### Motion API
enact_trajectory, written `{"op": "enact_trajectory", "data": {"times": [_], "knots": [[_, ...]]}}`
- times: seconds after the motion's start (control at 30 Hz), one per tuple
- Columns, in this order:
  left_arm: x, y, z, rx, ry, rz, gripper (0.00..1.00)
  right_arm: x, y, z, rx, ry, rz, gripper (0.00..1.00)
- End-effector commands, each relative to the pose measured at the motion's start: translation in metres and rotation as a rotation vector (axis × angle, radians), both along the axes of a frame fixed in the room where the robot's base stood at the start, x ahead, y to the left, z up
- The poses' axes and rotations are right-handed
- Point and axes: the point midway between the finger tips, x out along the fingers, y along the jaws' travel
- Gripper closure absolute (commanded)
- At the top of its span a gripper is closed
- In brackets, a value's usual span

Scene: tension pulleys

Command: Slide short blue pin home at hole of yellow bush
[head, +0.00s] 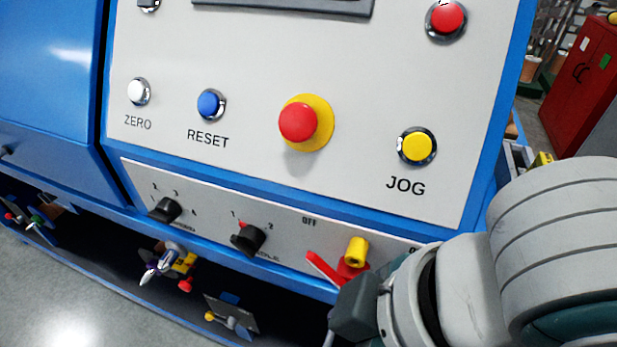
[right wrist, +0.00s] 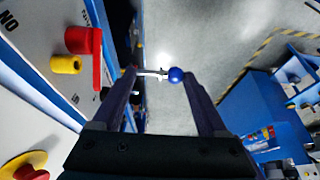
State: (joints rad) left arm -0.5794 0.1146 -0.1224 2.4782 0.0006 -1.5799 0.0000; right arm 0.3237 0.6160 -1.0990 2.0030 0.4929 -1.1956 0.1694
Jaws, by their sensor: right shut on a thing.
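My right gripper (right wrist: 158,74) is shut on the short blue pin (right wrist: 176,75), a thin pale shaft with a round blue head, lying across between the fingertips. In the head view the right arm comes in at the lower right; its wrist covers the fingers and pin. Below the panel, a bracket assembly (head: 170,258) has a yellow part (head: 184,262), possibly the yellow bush, and purple and red-ended pieces. I cannot make out its hole. The pin is apart from any bush in the wrist view. My left gripper is not in view.
A control panel (head: 250,180) with buttons and dials stands close in front. A red lever (head: 325,268) with a yellow cylinder (head: 356,252) juts out near my right wrist. A grey plate (head: 228,308) with a yellow-ended pin hangs below. Floor is clear below the wrist camera.

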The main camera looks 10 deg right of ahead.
Motion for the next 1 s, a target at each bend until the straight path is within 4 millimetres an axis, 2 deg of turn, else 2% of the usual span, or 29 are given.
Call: {"op": "enact_trajectory", "data": {"times": [0.17, 0.7, 1.0], "knots": [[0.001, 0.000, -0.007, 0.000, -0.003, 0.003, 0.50, 0.001, -0.001, -0.008, -0.001, -0.003, 0.014, 0.76], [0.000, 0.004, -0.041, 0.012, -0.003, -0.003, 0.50, 0.045, -0.031, -0.009, -0.002, -0.003, 0.010, 0.76], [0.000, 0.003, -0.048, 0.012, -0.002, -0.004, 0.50, 0.055, -0.038, -0.006, -0.002, -0.001, 0.012, 0.76]]}}
